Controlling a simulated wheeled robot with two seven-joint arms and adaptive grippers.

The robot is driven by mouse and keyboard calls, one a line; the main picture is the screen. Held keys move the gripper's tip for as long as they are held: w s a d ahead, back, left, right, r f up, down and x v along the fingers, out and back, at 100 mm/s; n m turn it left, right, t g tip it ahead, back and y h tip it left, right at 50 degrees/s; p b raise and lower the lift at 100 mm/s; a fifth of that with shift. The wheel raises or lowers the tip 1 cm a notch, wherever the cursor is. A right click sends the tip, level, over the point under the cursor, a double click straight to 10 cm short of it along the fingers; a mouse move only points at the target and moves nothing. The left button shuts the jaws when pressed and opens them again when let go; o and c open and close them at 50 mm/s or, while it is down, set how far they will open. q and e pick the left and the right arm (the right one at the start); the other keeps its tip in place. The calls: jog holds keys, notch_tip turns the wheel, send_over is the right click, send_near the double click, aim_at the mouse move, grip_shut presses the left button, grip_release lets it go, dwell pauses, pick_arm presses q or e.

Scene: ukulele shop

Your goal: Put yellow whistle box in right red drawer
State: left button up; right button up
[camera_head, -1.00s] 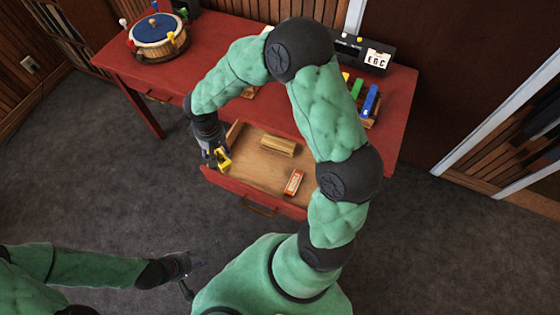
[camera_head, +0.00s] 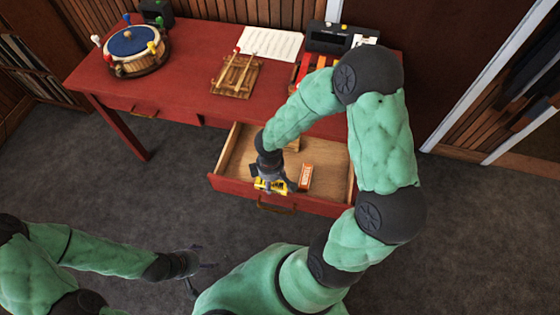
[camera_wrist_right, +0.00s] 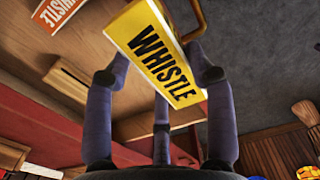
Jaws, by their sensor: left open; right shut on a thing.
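The yellow whistle box (camera_head: 268,185) is held in my right gripper (camera_head: 272,181), near the front wall of the open right red drawer (camera_head: 232,183). In the right wrist view the yellow whistle box (camera_wrist_right: 155,55) shows its black WHISTLE lettering, and the fingers of my right gripper (camera_wrist_right: 160,88) close around it. Whether the box touches the drawer floor I cannot tell. An orange box (camera_head: 306,177) lies in the drawer just right of the gripper. My left gripper (camera_head: 203,266) is open and empty above the carpet at lower left.
The red table (camera_head: 175,88) carries a round drum-like piece (camera_head: 136,50), a wooden rack (camera_head: 236,76), a paper sheet (camera_head: 270,43) and a black device (camera_head: 340,37). A wooden item in the drawer is partly hidden behind my right arm. The drawer's right part is bare.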

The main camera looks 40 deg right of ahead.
jog(key=w+d+f+b, duration=0.1)
jog(key=w+f, duration=0.2)
jog(key=w, duration=0.1)
jog(key=w+d+f+b, duration=0.1)
jog(key=w+d+f, duration=0.1)
jog(key=w+f, duration=0.1)
jog(key=w+d+f+b, duration=0.1)
jog(key=w+d+f, duration=0.1)
jog(key=w+f, duration=0.1)
jog(key=shift+w, duration=0.8)
jog(key=shift+w+f, duration=0.3)
jog(key=shift+f, duration=0.05)
jog(key=shift+f+b, duration=1)
jog(key=shift+f, duration=0.45)
jog(key=shift+f, duration=0.15)
jog(key=o, duration=0.9)
